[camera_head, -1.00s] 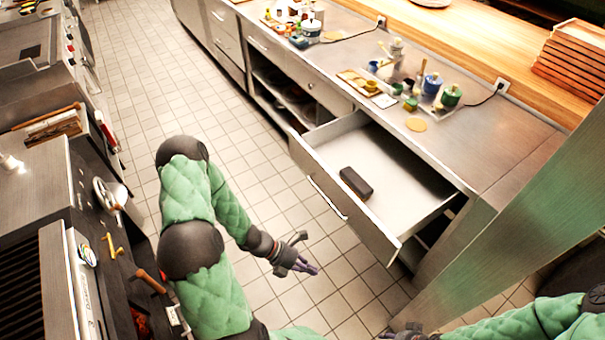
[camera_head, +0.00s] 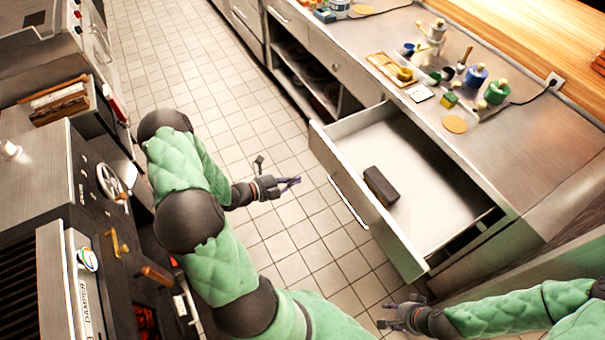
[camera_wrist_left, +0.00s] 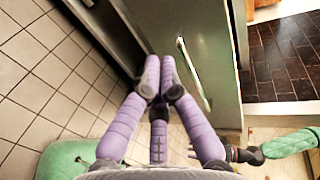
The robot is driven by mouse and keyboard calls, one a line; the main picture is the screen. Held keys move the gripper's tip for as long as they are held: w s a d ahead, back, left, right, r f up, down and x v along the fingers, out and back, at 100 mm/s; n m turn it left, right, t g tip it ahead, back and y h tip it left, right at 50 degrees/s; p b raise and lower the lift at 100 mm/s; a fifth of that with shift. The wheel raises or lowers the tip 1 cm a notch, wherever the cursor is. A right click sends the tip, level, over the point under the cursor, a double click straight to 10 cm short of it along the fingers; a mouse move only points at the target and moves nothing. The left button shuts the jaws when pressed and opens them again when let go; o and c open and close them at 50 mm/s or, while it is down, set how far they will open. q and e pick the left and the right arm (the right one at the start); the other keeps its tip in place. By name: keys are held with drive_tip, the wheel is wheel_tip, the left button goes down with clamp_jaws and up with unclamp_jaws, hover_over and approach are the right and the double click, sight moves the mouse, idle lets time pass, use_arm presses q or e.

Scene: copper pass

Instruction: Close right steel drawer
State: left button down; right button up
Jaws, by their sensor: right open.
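The steel drawer (camera_head: 372,216) stands pulled out from the counter, with its long bar handle (camera_head: 348,203) on the front. A dark block (camera_head: 381,185) lies inside it. My left gripper (camera_head: 292,183) is over the floor, left of the drawer front and apart from it. Its purple fingertips (camera_wrist_left: 160,76) come together with nothing seen between them. The drawer front and handle (camera_wrist_left: 193,75) appear beyond them in the left wrist view. My right gripper (camera_head: 386,312) is open and empty near the drawer's near corner, low in the picture.
The counter (camera_head: 530,150) above the drawer carries several pots, a tray (camera_head: 395,72) and a round yellow disc (camera_head: 455,124). Open shelves (camera_head: 300,80) are to the left. A cooking range (camera_head: 60,210) stands at the left. Tiled floor (camera_head: 200,70) between is clear.

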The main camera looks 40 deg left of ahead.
use_arm(q)
drive_tip(key=b, duration=0.3)
approach(332, 169)
drive_tip(key=x, duration=0.5)
drive_tip(key=shift+s+a+f, duration=0.1)
drive_tip(key=shift+a+f, duration=0.1)
drive_tip(key=shift+f, duration=0.15)
drive_tip(key=shift+w+d, duration=0.15)
drive_tip(key=shift+w, duration=0.2)
drive_tip(key=shift+w+d+b, duration=0.2)
drive_tip(key=shift+w+b, duration=0.15)
drive_tip(key=shift+w, duration=0.15)
